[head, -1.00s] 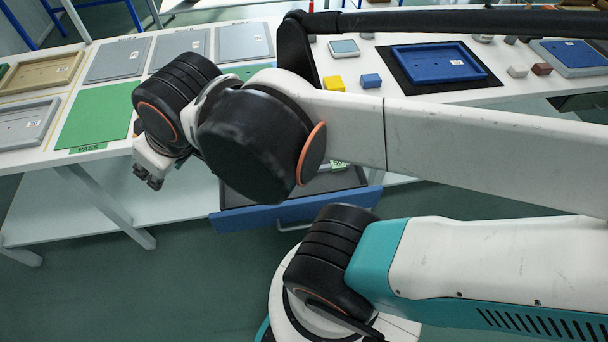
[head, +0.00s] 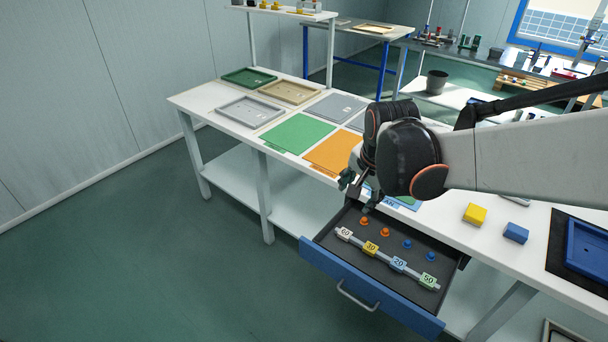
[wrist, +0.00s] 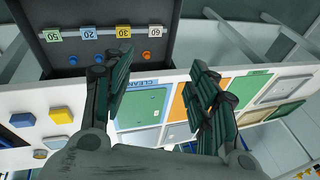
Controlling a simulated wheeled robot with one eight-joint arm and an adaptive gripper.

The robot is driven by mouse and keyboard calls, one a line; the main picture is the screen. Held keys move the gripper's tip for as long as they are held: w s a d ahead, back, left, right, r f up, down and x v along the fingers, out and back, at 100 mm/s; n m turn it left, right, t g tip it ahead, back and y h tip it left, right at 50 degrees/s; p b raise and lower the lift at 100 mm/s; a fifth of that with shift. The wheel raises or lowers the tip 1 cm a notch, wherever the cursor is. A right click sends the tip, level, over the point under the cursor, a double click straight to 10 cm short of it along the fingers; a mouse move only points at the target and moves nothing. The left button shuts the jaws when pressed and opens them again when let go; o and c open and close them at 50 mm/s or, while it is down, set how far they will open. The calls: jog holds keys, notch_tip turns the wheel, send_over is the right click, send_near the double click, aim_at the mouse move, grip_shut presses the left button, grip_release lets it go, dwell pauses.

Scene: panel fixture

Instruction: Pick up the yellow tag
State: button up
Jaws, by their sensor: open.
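The yellow tag (head: 370,247), marked 30, sits on a pale bar in the open drawer (head: 325,268), between a white tag (head: 344,233) marked 60 and a blue tag (head: 398,264) marked 20. A green tag (head: 428,281) marked 50 is at the bar's right end. In the wrist view the yellow tag (wrist: 124,32) is near the top, beyond the left fingertip. My gripper (head: 357,192) is above the back left of the drawer, apart from the tag. In the wrist view its fingers (wrist: 160,70) are spread with nothing between them.
Orange pegs (head: 364,221) and blue pegs (head: 407,244) stand behind the bar. The bench behind holds a green mat (head: 297,133), an orange mat (head: 333,152), trays, a yellow block (head: 475,214) and a blue block (head: 515,232). Open floor lies left.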

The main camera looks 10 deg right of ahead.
jog(key=w+d+f+m+g+p, duration=0.2)
jog(key=w+d+f+m, duration=0.3)
jog(key=f+m, duration=0.15)
jog(key=m+g, duration=0.2)
jog(key=m, duration=0.8)
send_over(371, 247)
jog(key=shift+y, duration=0.3)
jog(key=f, duration=1.2)
jog(key=f+p, duration=0.1)
jog(key=f, duration=0.6)
jog(key=shift+w+d, duration=0.1)
jog(key=shift+w, duration=0.15)
jog(key=shift+s+f+b, duration=0.15)
jog(key=shift+f+b, duration=0.5)
jog(key=shift+f, duration=1)
jog(key=shift+s+f+b, duration=0.1)
jog(key=shift+f+b, duration=0.5)
jog(key=shift+f, duration=1)
jog(key=shift+c, duration=0.5)
jog(key=c, duration=0.7)
